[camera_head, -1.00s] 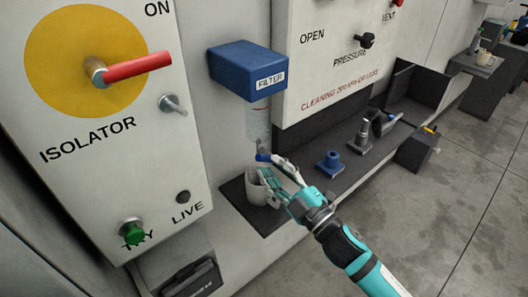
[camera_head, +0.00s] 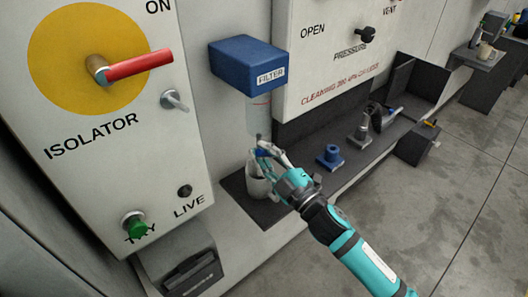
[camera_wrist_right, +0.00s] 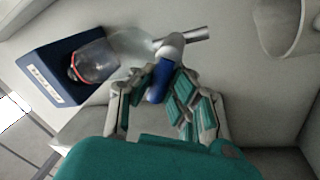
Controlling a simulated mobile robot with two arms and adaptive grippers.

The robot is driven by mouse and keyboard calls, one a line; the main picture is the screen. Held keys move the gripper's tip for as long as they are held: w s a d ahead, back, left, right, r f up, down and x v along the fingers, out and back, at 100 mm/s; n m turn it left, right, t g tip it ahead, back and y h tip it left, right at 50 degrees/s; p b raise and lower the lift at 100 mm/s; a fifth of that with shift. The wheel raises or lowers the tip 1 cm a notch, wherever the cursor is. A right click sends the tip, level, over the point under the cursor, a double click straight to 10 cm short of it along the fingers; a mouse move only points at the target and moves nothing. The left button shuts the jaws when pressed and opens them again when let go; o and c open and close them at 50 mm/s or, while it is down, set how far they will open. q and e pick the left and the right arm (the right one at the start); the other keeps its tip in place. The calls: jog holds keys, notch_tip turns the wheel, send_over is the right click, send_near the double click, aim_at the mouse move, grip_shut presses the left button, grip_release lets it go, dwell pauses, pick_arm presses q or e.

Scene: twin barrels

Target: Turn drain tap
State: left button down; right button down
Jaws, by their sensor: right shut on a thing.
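The blue filter block (camera_head: 246,64) is fixed to the wall, with a clear bowl (camera_head: 258,112) hanging under it. At the bowl's lower end is the drain tap, with a small blue handle (camera_wrist_right: 158,82). My right gripper (camera_head: 262,155) is at this tap, its fingers on either side of the blue handle and shut on it. In the right wrist view the right gripper (camera_wrist_right: 160,95) hides part of the handle. A white cup (camera_head: 257,182) stands below the tap, partly behind the gripper. My left gripper is not in view.
The cup stands on a dark shelf (camera_head: 238,193). The isolator panel (camera_head: 110,165) with a red handle (camera_head: 138,66) is at the left. A blue fitting (camera_head: 330,157) and grey fittings (camera_head: 360,136) stand on the ledge to the right. The floor is clear.

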jog(key=shift+r+m+p, duration=0.25)
jog(key=shift+m+p, duration=0.2)
jog(key=shift+m, duration=0.25)
jog(key=shift+w+d+m+h, duration=0.1)
jog(key=shift+m+h, duration=0.2)
jog(key=c, duration=1.5)
grip_release()
jog(key=shift+d+f, duration=0.1)
jog(key=v, duration=1.2)
jog(key=shift+f, duration=0.25)
